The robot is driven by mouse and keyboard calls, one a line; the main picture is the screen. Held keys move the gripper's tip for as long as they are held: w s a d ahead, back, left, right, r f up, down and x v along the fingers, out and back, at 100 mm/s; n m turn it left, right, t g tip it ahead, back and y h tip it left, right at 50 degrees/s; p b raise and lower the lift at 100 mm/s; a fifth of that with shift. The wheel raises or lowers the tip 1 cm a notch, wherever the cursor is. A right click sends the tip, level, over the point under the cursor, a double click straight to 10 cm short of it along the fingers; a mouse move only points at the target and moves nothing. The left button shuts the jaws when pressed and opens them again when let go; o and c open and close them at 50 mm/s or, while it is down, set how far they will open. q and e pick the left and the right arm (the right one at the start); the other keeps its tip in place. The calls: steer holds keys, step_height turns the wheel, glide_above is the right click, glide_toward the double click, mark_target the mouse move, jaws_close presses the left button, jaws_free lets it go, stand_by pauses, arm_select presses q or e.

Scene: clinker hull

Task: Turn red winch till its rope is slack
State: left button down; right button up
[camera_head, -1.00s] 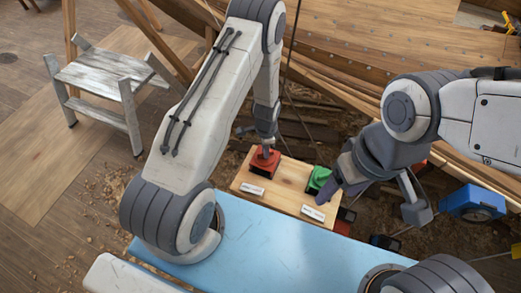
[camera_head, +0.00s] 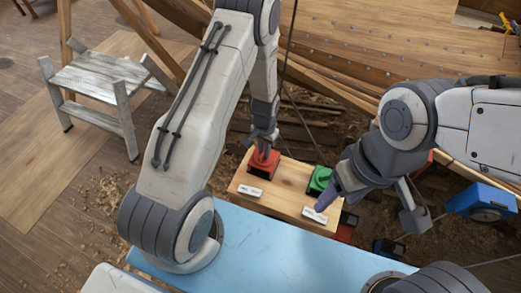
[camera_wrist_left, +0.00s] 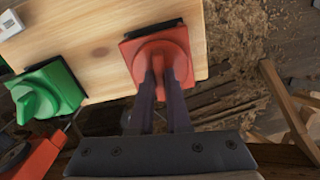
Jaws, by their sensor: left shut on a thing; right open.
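The red winch (camera_head: 263,163) sits on the left part of a light wooden board, with a white label (camera_head: 250,190) in front of it. My left gripper (camera_head: 263,148) comes down on it from above. In the left wrist view the red winch (camera_wrist_left: 158,50) has a raised knob, and my left gripper (camera_wrist_left: 163,78) is shut on that knob. The green winch (camera_head: 319,179) stands on the same board to the right, and it also shows in the left wrist view (camera_wrist_left: 45,93). My right gripper (camera_head: 372,208) is open and empty, right of the board. I cannot make out the red winch's rope.
The wooden board (camera_head: 287,185) lies beyond a pale blue surface (camera_head: 270,245). A blue boxy device (camera_head: 482,203) is at the right. A wooden stool (camera_head: 98,78) stands at the upper left. The planked hull (camera_head: 400,50) fills the back.

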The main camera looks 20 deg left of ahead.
arm_select(q)
steer(key=shift+w+r+n, duration=0.1)
steer(key=shift+w+n, duration=0.15)
steer(key=shift+n, duration=0.05)
stand_by(0.4)
steer(key=c, duration=0.9)
jaws_free()
steer(key=shift+s, duration=0.1)
step_height(320, 180, up, 10)
steer(key=b, duration=0.2)
steer(key=shift+r+b, duration=0.2)
steer(key=shift+b, duration=0.15)
